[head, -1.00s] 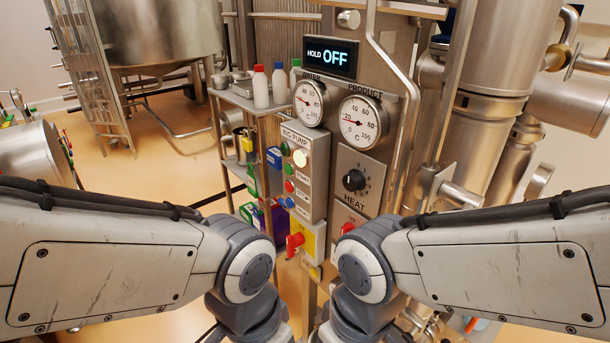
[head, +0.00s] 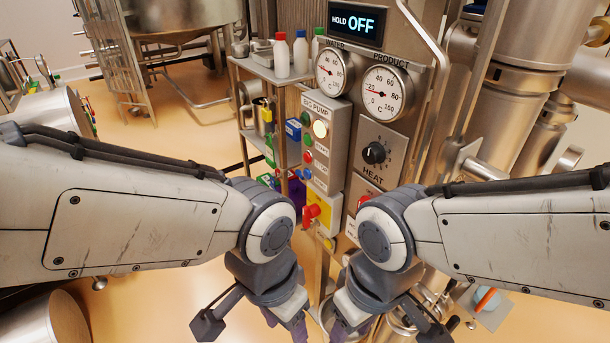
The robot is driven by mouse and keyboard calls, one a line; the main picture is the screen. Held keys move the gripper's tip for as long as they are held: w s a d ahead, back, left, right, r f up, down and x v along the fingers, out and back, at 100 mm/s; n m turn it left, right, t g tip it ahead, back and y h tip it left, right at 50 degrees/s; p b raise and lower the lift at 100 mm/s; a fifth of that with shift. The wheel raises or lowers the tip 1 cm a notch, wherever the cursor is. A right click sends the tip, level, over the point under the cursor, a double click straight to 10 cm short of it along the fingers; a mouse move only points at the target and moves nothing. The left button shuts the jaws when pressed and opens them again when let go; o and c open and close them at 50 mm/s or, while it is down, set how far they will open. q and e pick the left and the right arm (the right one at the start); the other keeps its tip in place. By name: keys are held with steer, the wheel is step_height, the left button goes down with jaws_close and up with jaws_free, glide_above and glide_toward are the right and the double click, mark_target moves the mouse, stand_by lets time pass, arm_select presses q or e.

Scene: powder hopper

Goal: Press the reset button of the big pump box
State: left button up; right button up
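The small labels beside the buttons are too blurred to read for certain. My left gripper (head: 286,320) and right gripper (head: 350,318) hang low at the bottom edge, well below the box and apart from it. Their fingertips are cut off or unclear, and I see nothing held.
A yellow plate with a red handle (head: 311,212) sits just under the box.

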arm_select(q)
jaws_close()
stand_by(1.6)
